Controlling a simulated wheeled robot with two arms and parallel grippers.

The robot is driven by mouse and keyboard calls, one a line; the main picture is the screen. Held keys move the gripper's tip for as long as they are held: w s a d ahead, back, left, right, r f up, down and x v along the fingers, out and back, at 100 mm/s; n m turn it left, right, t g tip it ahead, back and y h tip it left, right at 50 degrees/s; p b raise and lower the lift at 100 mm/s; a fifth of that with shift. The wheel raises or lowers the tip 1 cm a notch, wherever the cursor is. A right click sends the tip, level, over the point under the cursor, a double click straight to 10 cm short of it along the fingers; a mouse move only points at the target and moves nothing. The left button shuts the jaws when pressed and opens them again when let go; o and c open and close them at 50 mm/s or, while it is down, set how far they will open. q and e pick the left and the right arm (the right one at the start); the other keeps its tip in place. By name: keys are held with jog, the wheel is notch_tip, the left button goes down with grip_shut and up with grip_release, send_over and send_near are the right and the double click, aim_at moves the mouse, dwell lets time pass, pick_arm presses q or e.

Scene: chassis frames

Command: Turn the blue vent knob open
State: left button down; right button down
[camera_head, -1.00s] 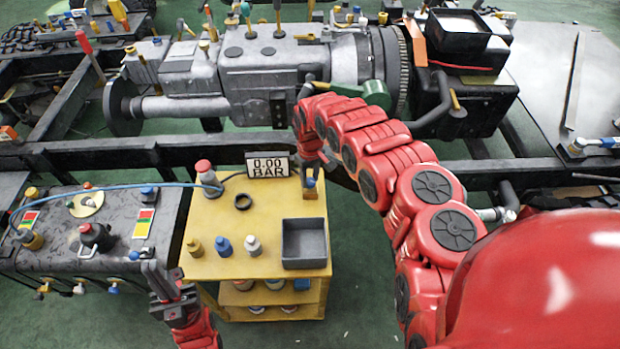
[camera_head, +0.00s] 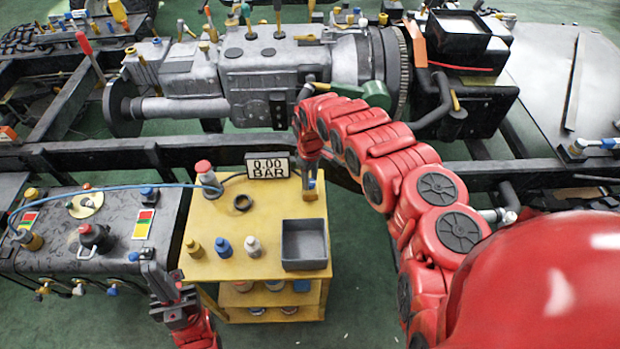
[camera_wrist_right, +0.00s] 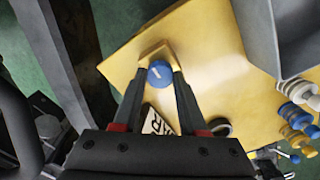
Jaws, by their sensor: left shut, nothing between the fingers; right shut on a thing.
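The blue vent knob (camera_wrist_right: 159,72) has a short white mark, slanted in the right wrist view. It sits at the edge of a yellow cart top, by a raised tan block. My right gripper (camera_wrist_right: 160,86) is shut on the knob, one finger on each side. In the head view, my right gripper (camera_head: 309,180) reaches down at the cart's back right corner, and the knob is mostly hidden there. My left gripper (camera_head: 163,275) is shut and empty, left of the cart's front.
A dark tank (camera_head: 60,260) with a blue hose stands left. The chassis frame and gearbox (camera_head: 265,90) lie behind.

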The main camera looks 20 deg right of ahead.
jog(key=shift+s+f, duration=0.1)
jog(key=shift+c, duration=2.2)
grip_release()
jog(key=r, duration=0.4)
jog(key=r+b, duration=0.1)
jog(key=r, duration=0.3)
jog(key=shift+w+d+r, duration=0.1)
jog(key=shift+w+r, duration=0.1)
jog(key=shift+r, duration=0.05)
notch_tip(320, 180, up, 9)
jog(key=p, duration=0.4)
